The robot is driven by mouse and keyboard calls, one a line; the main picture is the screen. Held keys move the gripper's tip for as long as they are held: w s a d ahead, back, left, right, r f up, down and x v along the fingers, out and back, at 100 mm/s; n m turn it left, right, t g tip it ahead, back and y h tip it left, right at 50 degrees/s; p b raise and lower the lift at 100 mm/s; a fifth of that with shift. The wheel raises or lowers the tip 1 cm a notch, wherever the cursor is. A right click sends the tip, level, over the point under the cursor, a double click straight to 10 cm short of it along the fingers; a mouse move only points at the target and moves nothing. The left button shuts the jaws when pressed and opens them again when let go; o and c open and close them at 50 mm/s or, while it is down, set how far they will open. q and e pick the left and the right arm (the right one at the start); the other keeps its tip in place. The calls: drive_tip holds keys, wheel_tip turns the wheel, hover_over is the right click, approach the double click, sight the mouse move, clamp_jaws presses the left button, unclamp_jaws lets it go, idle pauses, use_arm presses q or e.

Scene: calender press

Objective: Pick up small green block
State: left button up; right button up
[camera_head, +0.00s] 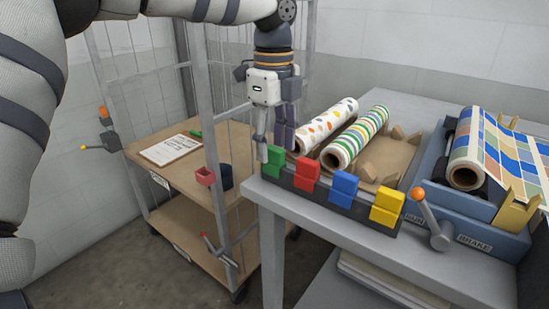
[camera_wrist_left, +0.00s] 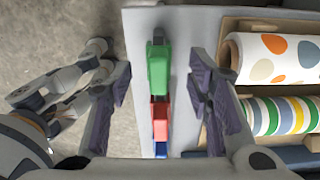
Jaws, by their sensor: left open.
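The small green block (camera_head: 275,154) sits at the left end of a dark rack (camera_head: 326,204) on the grey table, above a green part of the same colour. In the left wrist view the green block (camera_wrist_left: 158,70) lies between the two dark finger pads, with a gap on both sides. My left gripper (camera_head: 272,142) points down over the block, open and empty. Its fingers partly hide the block in the head view. White and grey arm parts of mine show at the left of the wrist view; my right gripper's fingers cannot be made out clearly.
Red (camera_head: 307,165), blue (camera_head: 342,188) and yellow (camera_head: 387,207) blocks follow to the right in the rack. Patterned rolls (camera_head: 352,142) lie close behind. A press (camera_head: 470,215) with an orange-knobbed lever stands right. A wire-sided cart (camera_head: 190,200) stands left.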

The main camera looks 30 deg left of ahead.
sight(274, 148)
use_arm(q)
drive_tip(key=f, duration=0.2)
drive_tip(key=shift+s+d+f, duration=0.15)
drive_tip(key=shift+s+f, duration=0.05)
drive_tip(key=shift+f, duration=0.2)
drive_tip(key=shift+w+f, duration=0.1)
drive_tip(key=shift+f, duration=0.25)
drive_tip(key=c, duration=1)
drive_tip(key=shift+o, duration=0.2)
